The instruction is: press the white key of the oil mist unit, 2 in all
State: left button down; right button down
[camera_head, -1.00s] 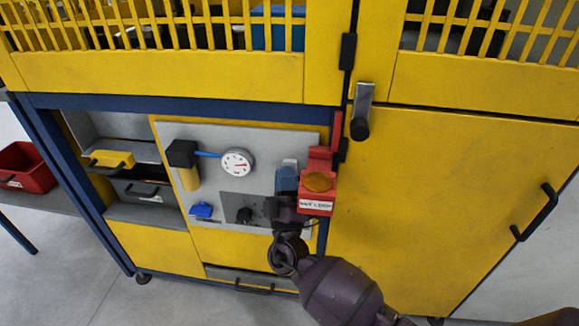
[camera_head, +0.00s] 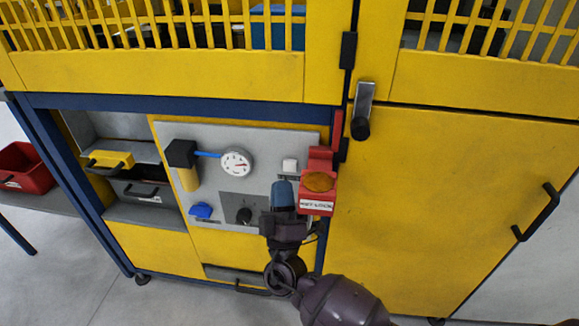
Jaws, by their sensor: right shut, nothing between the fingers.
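The white key (camera_head: 289,165) is a small pale block on the grey panel (camera_head: 262,143), left of the red box, and it shows clear of my gripper. My right gripper (camera_head: 283,188) comes up from below and sits just under the key. Its blue fingertips are shut and empty, with a visible gap in the picture between them and the key. How far the tips stand out from the panel is hard to tell. My left gripper is not in view.
A red box with an orange-brown knob (camera_head: 319,182) is close to the right of my gripper. A door handle (camera_head: 362,112) juts out above right.

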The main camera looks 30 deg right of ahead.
jog(key=shift+s+a, duration=0.5)
jog(key=shift+s, duration=0.3)
